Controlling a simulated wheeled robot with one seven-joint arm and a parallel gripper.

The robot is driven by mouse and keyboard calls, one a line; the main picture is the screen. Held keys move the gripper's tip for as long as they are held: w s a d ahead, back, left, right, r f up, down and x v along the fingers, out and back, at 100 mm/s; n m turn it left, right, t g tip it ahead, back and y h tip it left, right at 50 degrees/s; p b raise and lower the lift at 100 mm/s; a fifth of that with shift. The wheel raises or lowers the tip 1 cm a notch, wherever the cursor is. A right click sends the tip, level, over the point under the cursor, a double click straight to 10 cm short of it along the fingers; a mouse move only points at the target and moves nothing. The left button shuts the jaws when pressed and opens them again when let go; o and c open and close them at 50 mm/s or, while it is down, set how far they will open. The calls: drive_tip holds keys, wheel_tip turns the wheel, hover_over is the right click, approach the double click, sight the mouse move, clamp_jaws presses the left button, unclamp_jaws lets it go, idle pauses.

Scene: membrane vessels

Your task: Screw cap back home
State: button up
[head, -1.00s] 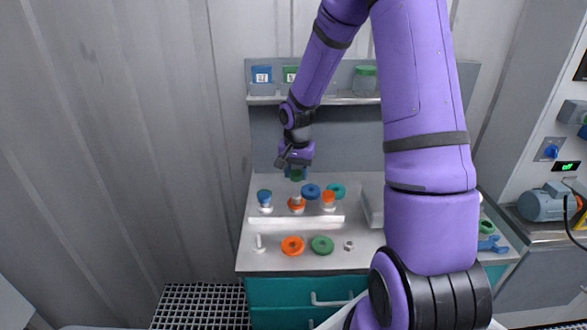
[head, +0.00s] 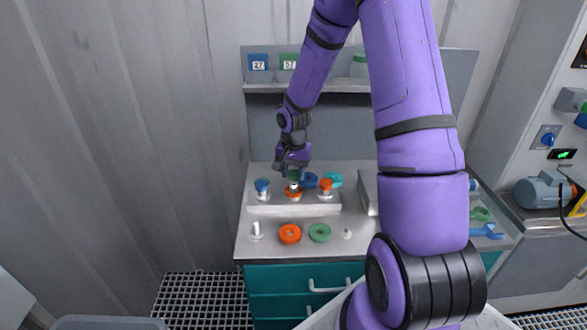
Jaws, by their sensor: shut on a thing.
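My gripper (head: 293,170) is shut on a dark green cap (head: 294,175). It holds the cap right over the middle vessel stub (head: 293,187), which has an orange ring at its base (head: 293,195). The cap seems to be at the stub's top; I cannot tell whether the threads are engaged. To the left stands a stub with a blue cap (head: 262,185). To the right stands one with an orange cap (head: 325,186). All three are on the raised white strip (head: 315,207) of the bench.
Blue (head: 310,180) and teal (head: 334,179) rings lie behind the row. In front lie an orange ring (head: 290,233), a green ring (head: 319,232), a white post (head: 256,231) and a small nut (head: 347,233). A shelf (head: 262,88) runs above the bench.

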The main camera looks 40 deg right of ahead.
sight(294, 173)
drive_tip(key=shift+f, duration=1.7)
drive_tip(key=m, duration=0.5)
drive_tip(key=shift+a, duration=0.1)
drive_tip(key=m, duration=0.5)
drive_tip(key=shift+m, duration=0.3)
drive_tip(key=m, duration=0.5)
drive_tip(key=shift+m, duration=0.3)
drive_tip(key=m, duration=0.4)
drive_tip(key=o, duration=0.8)
drive_tip(key=shift+s, duration=0.15)
drive_tip(key=shift+o, duration=0.9)
